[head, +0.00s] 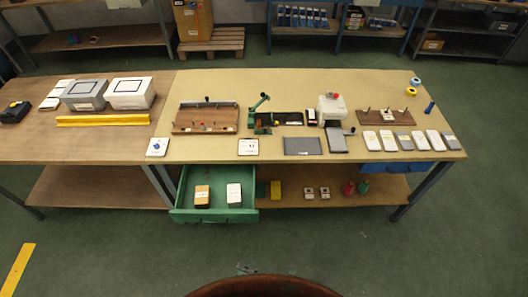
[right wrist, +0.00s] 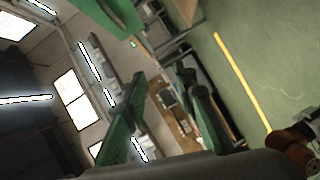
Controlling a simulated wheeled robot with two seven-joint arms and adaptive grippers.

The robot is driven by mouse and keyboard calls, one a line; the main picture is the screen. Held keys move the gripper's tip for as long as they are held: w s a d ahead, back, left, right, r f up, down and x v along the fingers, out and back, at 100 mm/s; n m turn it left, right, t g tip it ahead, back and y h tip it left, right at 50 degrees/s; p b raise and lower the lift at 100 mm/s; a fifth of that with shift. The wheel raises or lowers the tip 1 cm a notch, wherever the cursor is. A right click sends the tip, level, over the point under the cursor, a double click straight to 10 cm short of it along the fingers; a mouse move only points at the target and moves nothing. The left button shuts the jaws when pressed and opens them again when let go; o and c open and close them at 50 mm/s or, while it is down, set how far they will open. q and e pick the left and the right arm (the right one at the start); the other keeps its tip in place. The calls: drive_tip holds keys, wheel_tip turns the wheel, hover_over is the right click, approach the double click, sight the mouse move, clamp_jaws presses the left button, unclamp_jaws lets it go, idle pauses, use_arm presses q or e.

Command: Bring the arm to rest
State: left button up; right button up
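My right gripper (right wrist: 168,82) shows in the right wrist view as two green fingers with a clear gap between them. It is open, and I see nothing held in it. That view is tilted, with the room and ceiling lights behind the fingers. In the head view only a small grey-green part shows low in the middle, in front of the table and over the floor; its finger opening is too small to tell. I cannot make out my left gripper in either view.
The workbench (head: 215,84) carries a wooden rack (head: 205,128), a green press (head: 258,108), a white machine (head: 332,108), and several flat packs at right. A green drawer (head: 180,214) stands open at the front, holding two small stacks. The floor (head: 110,250) before it is clear.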

drive_tip(key=w+d+f+m+t+h, duration=0.1)
drive_tip(key=w+d+f+m+h, duration=0.25)
drive_tip(key=d+f, duration=0.45)
drive_tip(key=w+d+f+m+t+h, duration=0.1)
drive_tip(key=w+d+f+m+h, duration=0.15)
drive_tip(key=d+f+m, duration=0.55)
drive_tip(key=s+d+f+m+g+h, duration=0.1)
drive_tip(key=s+d+f+m+h, duration=0.1)
drive_tip(key=d+f, duration=0.45)
drive_tip(key=s+d+f+m+g+h, duration=0.1)
drive_tip(key=s+d+f+h, duration=0.2)
drive_tip(key=d+f, duration=0.35)
drive_tip(key=s+d+f+m+g+h, duration=0.25)
drive_tip(key=s+d+f+m, duration=0.45)
drive_tip(key=s+f, duration=0.45)
drive_tip(key=s+d+f+m+g, duration=0.2)
drive_tip(key=s, duration=0.8)
drive_tip(key=s+d+f+m+g+h, duration=0.1)
drive_tip(key=s+d+f+m+g, duration=0.1)
drive_tip(key=s, duration=0.9)
drive_tip(key=shift+d+f+m, duration=0.25)
drive_tip(key=shift+d+m, duration=0.2)
drive_tip(key=shift+d, duration=0.05)
